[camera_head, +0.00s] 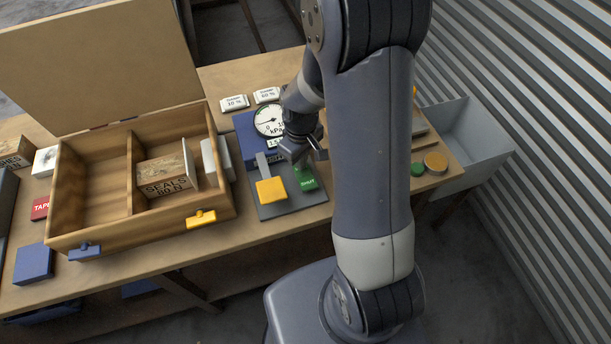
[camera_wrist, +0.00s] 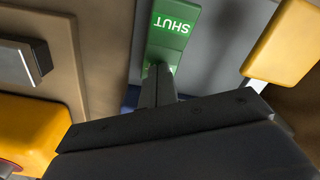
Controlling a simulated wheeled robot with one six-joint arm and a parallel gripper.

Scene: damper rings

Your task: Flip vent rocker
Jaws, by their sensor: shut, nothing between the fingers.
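The vent rocker is a green piece (camera_head: 307,183) marked SHUT, on a grey panel (camera_head: 285,210) at the front of the bench. In the wrist view the rocker (camera_wrist: 174,28) is at the top centre, its white lettering upside down. My gripper (camera_head: 301,160) is shut and empty, pointing down just behind the rocker in the head view. In the wrist view the closed fingertips (camera_wrist: 158,76) overlap the rocker's near end. I cannot tell whether they touch it. Part of the rocker is hidden behind the fingers.
A yellow-handled lever (camera_head: 271,190) stands left of the rocker, close by. A pressure gauge (camera_head: 268,121) on a blue block is behind. An open wooden case (camera_head: 140,225) lies left. A grey bin (camera_head: 468,135) and a green button (camera_head: 417,169) are right, beyond my arm.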

